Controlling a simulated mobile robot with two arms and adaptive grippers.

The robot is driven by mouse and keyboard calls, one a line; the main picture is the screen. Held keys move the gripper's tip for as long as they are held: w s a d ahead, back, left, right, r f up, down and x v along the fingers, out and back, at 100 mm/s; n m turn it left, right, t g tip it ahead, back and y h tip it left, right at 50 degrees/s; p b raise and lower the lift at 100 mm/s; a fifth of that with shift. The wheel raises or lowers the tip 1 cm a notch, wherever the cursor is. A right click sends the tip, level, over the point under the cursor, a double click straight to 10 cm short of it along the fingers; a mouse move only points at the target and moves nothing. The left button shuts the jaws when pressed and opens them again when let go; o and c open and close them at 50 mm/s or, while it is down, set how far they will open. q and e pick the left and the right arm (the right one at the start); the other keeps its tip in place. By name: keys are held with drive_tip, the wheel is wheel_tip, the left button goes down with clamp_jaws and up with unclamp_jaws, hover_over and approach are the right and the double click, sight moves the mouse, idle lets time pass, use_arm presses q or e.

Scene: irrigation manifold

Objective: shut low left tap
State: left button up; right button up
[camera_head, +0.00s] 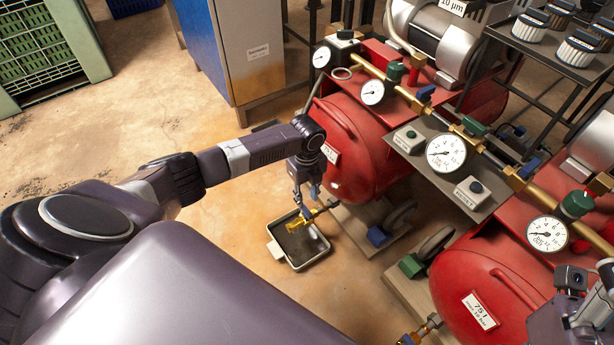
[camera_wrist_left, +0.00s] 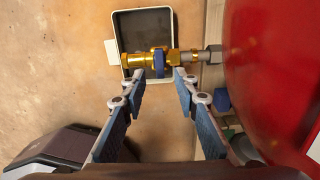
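The low left tap is a brass valve (camera_head: 300,222) low on the left red tank, above a drain tray. In the left wrist view the brass body (camera_wrist_left: 135,60) runs sideways, with a blue handle (camera_wrist_left: 160,62) that looks set across it. My left gripper (camera_wrist_left: 162,76) is open, its fingertips close to the handle, one on each side. I cannot tell whether they touch it. In the head view the left gripper (camera_head: 307,200) hangs over the tap and partly hides it. My right gripper (camera_head: 588,315) is at the lower right edge, partly cut off.
The dark tray (camera_head: 273,249) with a pale rim lies on the floor below the tap. The left red tank (camera_head: 350,140) is close on the right. Another brass tap (camera_head: 420,331) shows low by the right tank (camera_head: 460,275). Floor left of the tray is clear.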

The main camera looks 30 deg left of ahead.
use_arm(q)
wheel_tip(320, 180, up, 6)
drive_tip(key=shift+f, duration=0.25)
idle(0.5)
